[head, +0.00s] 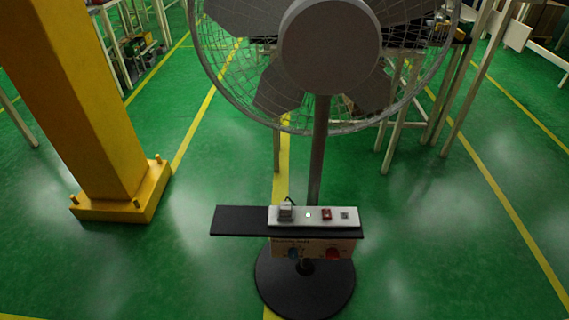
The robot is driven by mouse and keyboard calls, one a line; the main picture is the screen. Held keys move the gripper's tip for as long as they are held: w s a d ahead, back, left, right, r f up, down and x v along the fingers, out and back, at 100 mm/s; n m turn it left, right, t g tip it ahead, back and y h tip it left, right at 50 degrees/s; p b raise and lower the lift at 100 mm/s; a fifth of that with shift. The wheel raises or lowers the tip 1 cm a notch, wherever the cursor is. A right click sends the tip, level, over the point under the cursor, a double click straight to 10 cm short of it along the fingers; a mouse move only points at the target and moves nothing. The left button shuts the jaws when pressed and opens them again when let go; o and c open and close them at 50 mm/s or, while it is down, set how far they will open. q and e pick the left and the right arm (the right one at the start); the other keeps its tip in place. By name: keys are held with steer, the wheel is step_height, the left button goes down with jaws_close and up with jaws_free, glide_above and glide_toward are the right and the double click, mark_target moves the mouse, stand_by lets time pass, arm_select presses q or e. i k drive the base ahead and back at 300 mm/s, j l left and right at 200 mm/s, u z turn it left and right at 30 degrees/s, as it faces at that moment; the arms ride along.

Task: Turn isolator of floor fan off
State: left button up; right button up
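The floor fan (330,48) stands in front of me, its grey hub and wire cage at the top of the frame. Its pole (318,150) runs down to a round black base (305,290). A dark shelf (240,221) sits low at the pole and bears a white strip (362,216). On the strip are a grey plug-like block (286,212), a small lit greenish spot (308,215), a red switch (326,214) and a small grey square. The isolator's position cannot be told. Neither gripper shows.
A yellow column (85,90) with a bolted foot stands at the left. Pale table legs (400,130) stand behind the fan to the right. The green floor with yellow lines is clear around the fan base.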

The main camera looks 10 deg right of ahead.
mark_target(332, 254)
steer(key=z, duration=0.95)
